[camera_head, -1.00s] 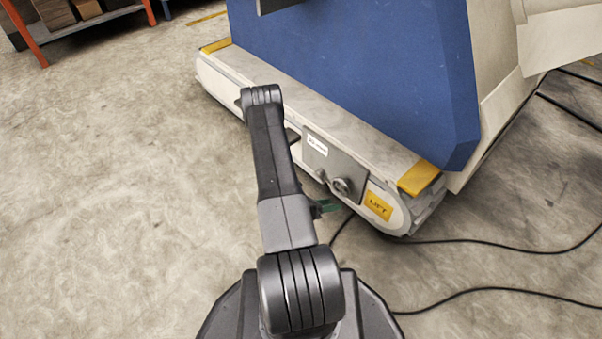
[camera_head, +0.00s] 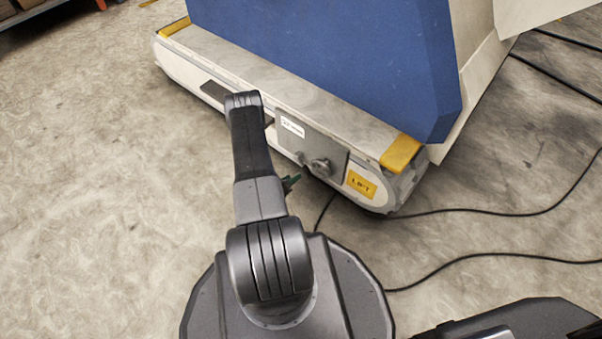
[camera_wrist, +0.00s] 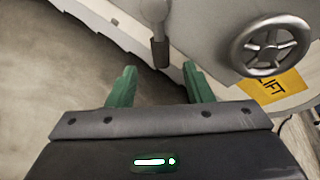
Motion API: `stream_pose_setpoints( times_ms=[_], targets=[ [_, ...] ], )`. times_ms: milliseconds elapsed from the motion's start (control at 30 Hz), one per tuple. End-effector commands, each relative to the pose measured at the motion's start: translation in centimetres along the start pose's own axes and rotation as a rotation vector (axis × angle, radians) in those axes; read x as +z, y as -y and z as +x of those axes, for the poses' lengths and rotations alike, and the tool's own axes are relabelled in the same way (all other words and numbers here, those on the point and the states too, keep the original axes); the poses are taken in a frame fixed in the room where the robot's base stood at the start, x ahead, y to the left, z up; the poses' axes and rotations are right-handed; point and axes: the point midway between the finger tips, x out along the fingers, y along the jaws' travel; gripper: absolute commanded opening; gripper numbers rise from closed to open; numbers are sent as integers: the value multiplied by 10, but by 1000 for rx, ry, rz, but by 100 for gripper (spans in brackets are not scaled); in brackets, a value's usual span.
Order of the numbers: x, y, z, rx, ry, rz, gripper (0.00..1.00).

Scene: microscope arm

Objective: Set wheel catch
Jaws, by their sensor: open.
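A grey spoked handwheel (camera_wrist: 270,45) sits on the panel (camera_head: 335,155) of the white machine base, at the upper right of the wrist view. It also shows in the head view (camera_head: 321,168). Left of the wheel a short lever with a dark grip (camera_wrist: 160,50) hangs down; I take it for the catch. My gripper (camera_wrist: 161,84) has its two green fingers spread and empty. The lever's end lies beyond and roughly between the fingertips, seemingly apart from them.
A large blue body (camera_head: 330,55) stands on the white base. A yellow LIFT label (camera_head: 361,184) is right of the wheel. Black cables (camera_head: 480,212) lie on the floor at right. The concrete floor (camera_head: 90,190) at left is clear.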

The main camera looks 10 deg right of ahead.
Motion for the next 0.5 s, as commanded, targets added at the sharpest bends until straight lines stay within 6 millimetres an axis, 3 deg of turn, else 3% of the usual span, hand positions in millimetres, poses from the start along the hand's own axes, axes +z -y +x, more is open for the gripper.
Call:
stream_pose_setpoints(
  times_ms=[300,500],
  targets=[
    [-2,-1,55,-3,0,3,46],
    [-1,0,69,-1,0,1,46]
  ],
)
